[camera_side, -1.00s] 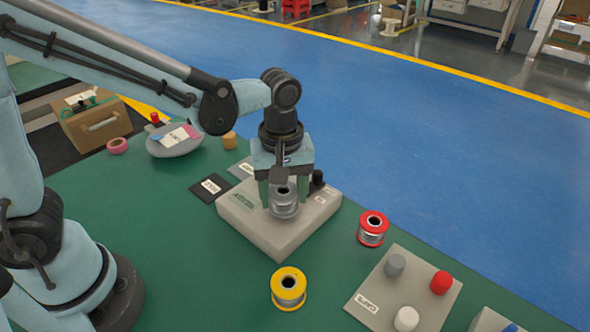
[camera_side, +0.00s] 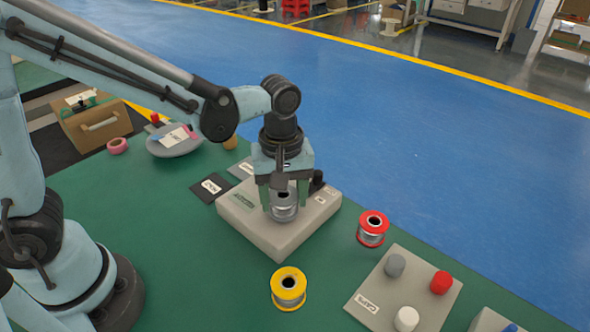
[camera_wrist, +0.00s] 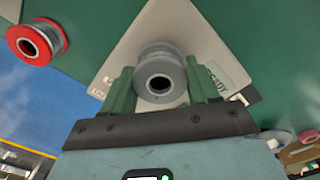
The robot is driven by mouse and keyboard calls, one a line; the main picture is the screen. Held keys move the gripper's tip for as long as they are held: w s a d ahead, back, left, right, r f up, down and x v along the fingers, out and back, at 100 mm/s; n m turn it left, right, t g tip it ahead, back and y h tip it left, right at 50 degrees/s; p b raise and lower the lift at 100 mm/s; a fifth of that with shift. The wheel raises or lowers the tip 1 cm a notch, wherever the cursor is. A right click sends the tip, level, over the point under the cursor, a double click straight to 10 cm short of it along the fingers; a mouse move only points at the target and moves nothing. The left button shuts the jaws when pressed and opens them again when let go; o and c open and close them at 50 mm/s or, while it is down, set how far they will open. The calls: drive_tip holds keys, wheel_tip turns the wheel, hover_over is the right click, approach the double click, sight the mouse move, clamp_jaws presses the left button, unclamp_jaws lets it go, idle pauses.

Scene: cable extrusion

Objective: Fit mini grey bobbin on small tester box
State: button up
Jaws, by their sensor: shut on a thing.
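The mini grey bobbin (camera_side: 284,207) is between the green fingers of my gripper (camera_side: 284,200), which is shut on it. It is upright over the top of the small tester box (camera_side: 257,235), a light grey block. In the wrist view the bobbin (camera_wrist: 160,82) shows its dark centre hole between the fingertips (camera_wrist: 158,88), with the box (camera_wrist: 150,28) beneath. I cannot tell whether the bobbin touches the box top. Any peg under it is hidden.
A black knob (camera_side: 317,178) stands on the box near my gripper. A red bobbin (camera_side: 373,228) and a yellow bobbin (camera_side: 289,288) stand close by on the green table. A caps board (camera_side: 378,296) holds grey, red and white caps.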

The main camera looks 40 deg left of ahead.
drive_tip(key=shift+f, duration=0.1)
drive_tip(key=o, duration=1.4)
drive_tip(key=shift+r, duration=3.5)
drive_tip(key=s+a+m+t, duration=0.2)
drive_tip(key=a+m+t, duration=0.1)
drive_tip(key=a+m, duration=0.2)
drive_tip(key=s+a+r+m+t, duration=0.1)
drive_tip(key=s+a+m+t, duration=0.1)
drive_tip(key=a+m+t, duration=0.2)
drive_tip(key=shift+s+a+m, duration=0.25)
drive_tip(key=shift+a+m, duration=0.55)
drive_tip(key=shift+a, duration=0.3)
